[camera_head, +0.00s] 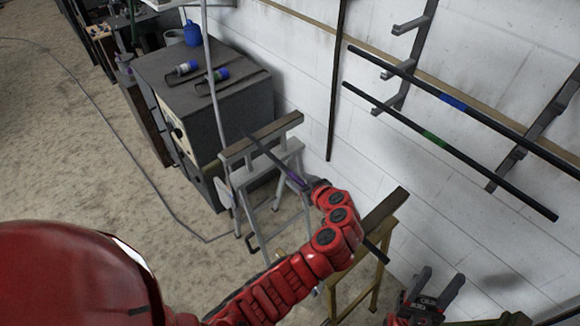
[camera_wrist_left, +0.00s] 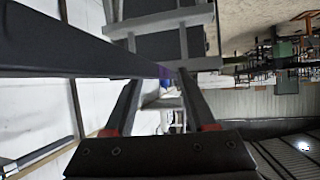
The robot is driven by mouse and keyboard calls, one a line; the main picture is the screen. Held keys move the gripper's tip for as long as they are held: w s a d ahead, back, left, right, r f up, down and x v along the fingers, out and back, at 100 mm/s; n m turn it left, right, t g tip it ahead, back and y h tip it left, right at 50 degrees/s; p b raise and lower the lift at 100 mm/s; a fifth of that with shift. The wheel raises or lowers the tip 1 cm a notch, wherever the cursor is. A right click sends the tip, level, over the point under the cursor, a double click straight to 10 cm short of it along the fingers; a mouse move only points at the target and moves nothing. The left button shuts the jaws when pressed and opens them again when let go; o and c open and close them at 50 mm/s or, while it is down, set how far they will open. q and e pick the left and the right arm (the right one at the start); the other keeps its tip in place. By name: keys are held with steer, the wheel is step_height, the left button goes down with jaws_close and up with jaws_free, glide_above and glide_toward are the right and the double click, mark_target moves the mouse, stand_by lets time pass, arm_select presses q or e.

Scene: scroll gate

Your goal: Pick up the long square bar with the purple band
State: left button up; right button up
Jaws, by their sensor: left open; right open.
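The long dark square bar (camera_head: 268,153) lies across two sawhorses, running from upper left to lower right in the head view. Its purple band (camera_head: 294,180) shows just beside my left gripper (camera_head: 312,184). In the left wrist view the bar (camera_wrist_left: 70,50) comes in from the left, with purple (camera_wrist_left: 165,72) near the fingertips. My left gripper (camera_wrist_left: 156,82) is open there; I cannot tell whether the bar is between its fingers. My left forearm hides part of the bar in the head view. My right gripper (camera_head: 440,292) is open and empty at the lower right, apart from the bar.
The grey sawhorse (camera_head: 262,138) and the wooden one (camera_head: 386,208) stand below the bar. Wall brackets (camera_head: 412,72) hold a blue-banded bar (camera_head: 480,116) and a green-banded bar (camera_head: 470,160). A grey cabinet (camera_head: 215,110) stands at the back.

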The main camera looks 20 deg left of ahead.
arm_select(q)
steer(key=shift+w+f, duration=0.1)
steer(key=shift+w, duration=0.05)
steer(key=shift+s+d+r, duration=0.3)
steer(key=shift+s+d, duration=0.05)
steer(key=shift+d, duration=0.05)
steer(key=shift+s, duration=0.1)
steer(key=shift+c, duration=1.1)
steer(key=shift+a+f, duration=0.1)
steer(key=shift+a, duration=0.05)
steer(key=c, duration=0.5)
steer(key=shift+w, duration=0.2)
jaws_close()
